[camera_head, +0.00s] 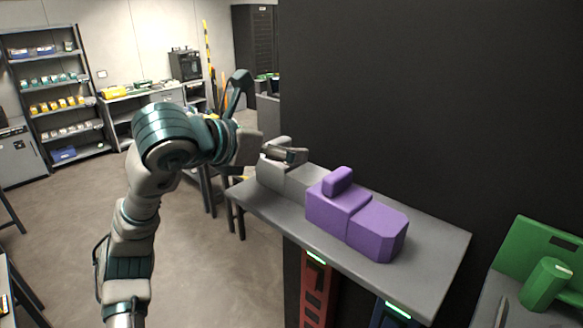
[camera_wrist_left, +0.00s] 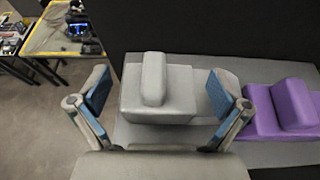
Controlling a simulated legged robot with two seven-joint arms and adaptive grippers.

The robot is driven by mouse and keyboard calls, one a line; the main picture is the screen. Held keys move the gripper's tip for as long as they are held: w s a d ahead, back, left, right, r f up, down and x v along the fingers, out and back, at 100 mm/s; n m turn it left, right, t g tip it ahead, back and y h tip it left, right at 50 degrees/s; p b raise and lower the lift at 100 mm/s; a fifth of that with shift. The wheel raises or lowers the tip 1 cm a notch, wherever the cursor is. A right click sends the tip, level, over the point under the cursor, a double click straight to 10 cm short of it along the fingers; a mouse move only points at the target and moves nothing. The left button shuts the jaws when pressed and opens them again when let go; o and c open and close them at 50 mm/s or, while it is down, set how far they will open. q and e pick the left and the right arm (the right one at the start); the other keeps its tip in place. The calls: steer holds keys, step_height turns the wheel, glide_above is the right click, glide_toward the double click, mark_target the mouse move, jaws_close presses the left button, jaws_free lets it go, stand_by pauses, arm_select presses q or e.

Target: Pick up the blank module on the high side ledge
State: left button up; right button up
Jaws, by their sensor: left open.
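The blank module is a plain grey block with a raised rounded ridge on top. In the left wrist view the grey module (camera_wrist_left: 175,98) stands on the grey ledge (camera_wrist_left: 290,153), its ridge between my open fingers. In the head view the grey module (camera_head: 272,172) is at the far left end of the ledge (camera_head: 425,255), partly hidden by my gripper. My left gripper (camera_head: 292,153) is open above the module. In the left wrist view the fingers of my left gripper (camera_wrist_left: 158,97) stand apart on both sides of it, with gaps. My right gripper is not in view.
A purple module (camera_head: 357,217) stands on the ledge just right of the grey one; it also shows in the left wrist view (camera_wrist_left: 290,108). A dark wall (camera_head: 430,110) rises behind the ledge. A green part (camera_head: 545,283) is at the lower right. Open floor lies left.

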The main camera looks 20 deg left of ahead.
mark_target(290, 146)
arm_select(q)
steer(key=p+x, duration=0.1)
steer(key=x, duration=0.2)
steer(key=shift+w, duration=0.15)
steer(key=shift+w+f, duration=0.1)
steer(key=shift+w, duration=0.1)
steer(key=shift+a, duration=0.15)
steer(key=shift+c, duration=1)
steer(key=shift+s, duration=0.15)
steer(key=c, duration=0.4)
steer(key=shift+s, duration=0.1)
steer(key=c, duration=0.5)
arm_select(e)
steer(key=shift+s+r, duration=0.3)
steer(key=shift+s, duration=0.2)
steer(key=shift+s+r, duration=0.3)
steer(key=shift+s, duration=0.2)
